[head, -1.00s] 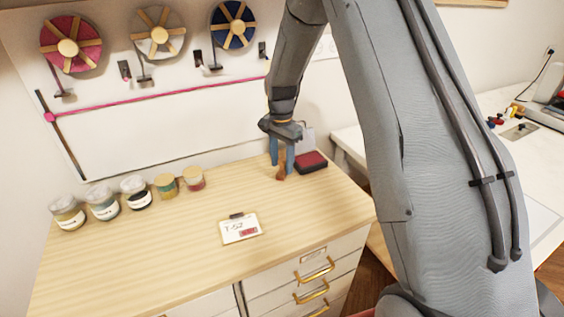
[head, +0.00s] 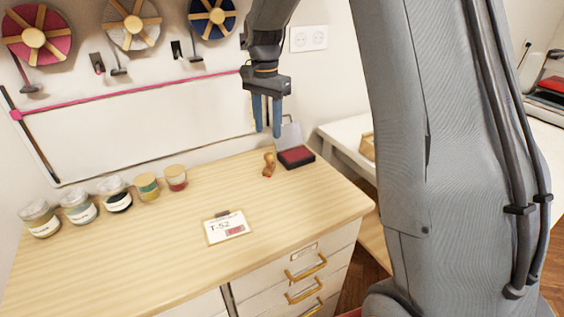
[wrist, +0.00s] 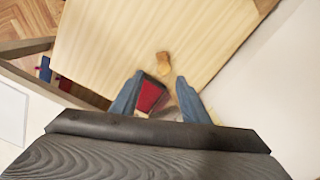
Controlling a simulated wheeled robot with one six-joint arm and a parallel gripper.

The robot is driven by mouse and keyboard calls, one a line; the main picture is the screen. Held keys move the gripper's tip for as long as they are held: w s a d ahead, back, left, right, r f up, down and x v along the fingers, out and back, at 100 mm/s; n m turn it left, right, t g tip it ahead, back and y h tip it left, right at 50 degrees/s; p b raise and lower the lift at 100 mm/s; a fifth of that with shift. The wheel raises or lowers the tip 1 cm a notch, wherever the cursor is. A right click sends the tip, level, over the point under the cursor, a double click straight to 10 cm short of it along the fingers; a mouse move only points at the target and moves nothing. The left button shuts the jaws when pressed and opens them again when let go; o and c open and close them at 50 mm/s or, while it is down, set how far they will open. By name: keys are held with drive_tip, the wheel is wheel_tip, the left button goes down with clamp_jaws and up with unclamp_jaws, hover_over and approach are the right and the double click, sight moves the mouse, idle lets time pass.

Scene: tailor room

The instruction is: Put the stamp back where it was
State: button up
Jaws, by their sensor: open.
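The stamp (head: 268,165), a small orange-brown wooden piece, stands on the wooden counter just left of the ink pad (head: 296,156). The ink pad is a dark open case with a red pad and a raised lid. My gripper (head: 267,134) is above the stamp, fingers pointing down, apart and empty. In the wrist view the stamp (wrist: 164,64) lies beyond the open blue fingertips (wrist: 157,80), and the red pad (wrist: 150,97) shows between the fingers. A card marked T-52 (head: 226,227) with a red mark lies on the counter nearer the front.
Several jars (head: 116,194) stand along the counter's back left. Ribbon spools (head: 131,24) hang on the wall above a pink-edged white board. A white table (head: 347,138) stands to the right. The counter (head: 150,245) is clear around the card.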

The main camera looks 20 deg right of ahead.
drive_tip(key=s+f+n, duration=0.2)
drive_tip(key=s+n, duration=0.1)
drive_tip(key=s, duration=0.6)
drive_tip(key=s+f+n, duration=0.3)
drive_tip(key=s+n, duration=0.1)
drive_tip(key=s, duration=0.5)
drive_tip(key=s+f+n+t, duration=0.1)
drive_tip(key=s+f+n, duration=0.1)
drive_tip(key=s, duration=0.6)
drive_tip(key=shift+s+f+n, duration=0.2)
drive_tip(key=shift+s+n, duration=0.2)
drive_tip(key=shift+n, duration=0.5)
drive_tip(key=shift+c, duration=0.3)
